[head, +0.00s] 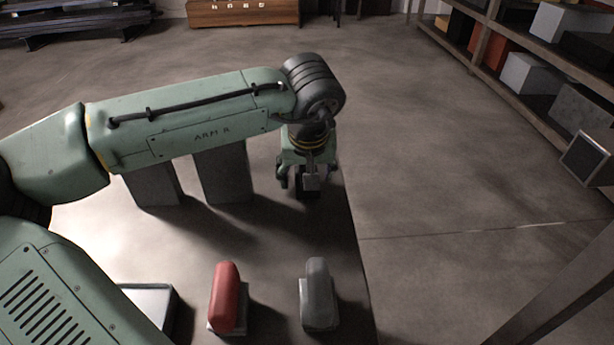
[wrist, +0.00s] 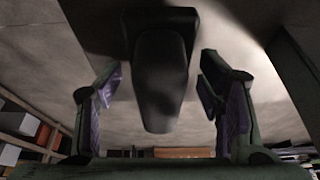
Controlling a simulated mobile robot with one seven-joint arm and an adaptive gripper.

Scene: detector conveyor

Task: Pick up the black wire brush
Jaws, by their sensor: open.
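The black wire brush (wrist: 160,62) shows in the wrist view as a dark rounded body on a wider dark base. It lies between the two fingers of my gripper (wrist: 159,90), which are apart, with a visible gap on each side of the brush. In the head view my gripper (head: 308,184) points down at the far right part of the pale surface. It hides most of whatever is beneath it there, so the brush is not clear in that view.
A red brush-shaped object (head: 225,295) and a grey one (head: 318,290) stand nearer on the pale surface (head: 270,255). A light tray (head: 150,294) is at the lower left. Two grey blocks (head: 226,178) stand left of my gripper. A shelf (head: 515,60) stands at the right.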

